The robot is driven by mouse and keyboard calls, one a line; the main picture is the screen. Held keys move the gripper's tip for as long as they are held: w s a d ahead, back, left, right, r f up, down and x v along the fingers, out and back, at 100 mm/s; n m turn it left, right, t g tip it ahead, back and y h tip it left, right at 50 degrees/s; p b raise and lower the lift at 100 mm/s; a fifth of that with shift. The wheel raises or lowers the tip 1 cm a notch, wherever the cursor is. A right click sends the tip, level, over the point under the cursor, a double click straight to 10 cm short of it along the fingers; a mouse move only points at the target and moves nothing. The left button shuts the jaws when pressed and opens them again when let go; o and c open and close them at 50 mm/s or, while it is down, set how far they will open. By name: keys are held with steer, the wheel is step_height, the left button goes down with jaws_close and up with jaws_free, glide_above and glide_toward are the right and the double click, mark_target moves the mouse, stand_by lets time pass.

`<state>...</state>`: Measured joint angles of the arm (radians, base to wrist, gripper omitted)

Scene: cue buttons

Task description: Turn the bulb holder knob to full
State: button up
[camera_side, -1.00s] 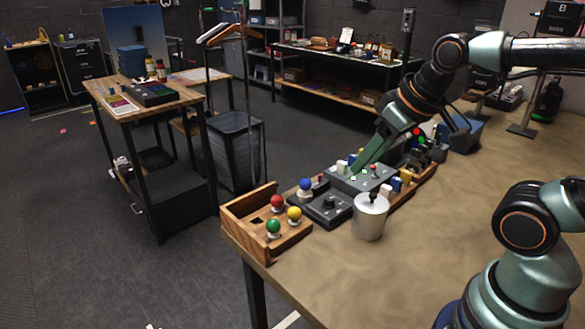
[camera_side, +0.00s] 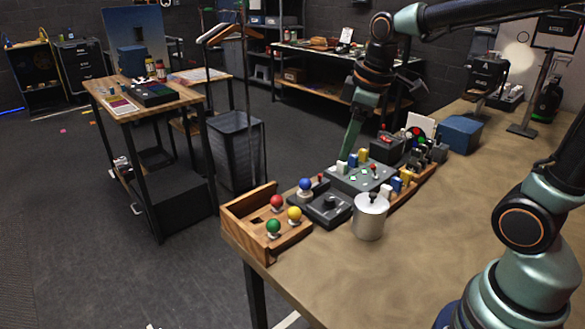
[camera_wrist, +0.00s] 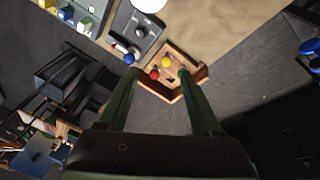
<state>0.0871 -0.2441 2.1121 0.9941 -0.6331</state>
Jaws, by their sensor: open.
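The bulb holder (camera_side: 320,214) is a dark grey box with a black knob (camera_side: 330,201) on top and a blue bulb (camera_side: 305,184) at its far left corner. In the wrist view the holder (camera_wrist: 126,22) is near the top, with its knob (camera_wrist: 140,31) and the blue bulb (camera_wrist: 129,59) visible. My gripper (camera_side: 345,155) is up and behind the holder in the side view, apart from it. In the wrist view my gripper (camera_wrist: 158,73) is open and empty, its green fingers spread on both sides of the wooden tray's bulbs. The knob's exact setting is too small to read.
A wooden tray (camera_side: 245,207) with red, yellow and green bulbs stands left of the holder. A silver canister (camera_side: 370,220) is close on its right. A grey panel (camera_side: 345,182) with coloured blocks sits behind. The table's right front is bare.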

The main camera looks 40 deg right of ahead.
steer(key=w+d+f+n+g, duration=0.2)
steer(key=w+d+f+n, duration=0.1)
steer(key=w+n, duration=0.15)
steer(key=n+g, duration=0.1)
steer(key=n, duration=0.3)
glide_above(330, 198)
step_height(330, 198, down, 5)
step_height(330, 198, down, 12)
steer(key=shift+f, duration=0.25)
jaws_close()
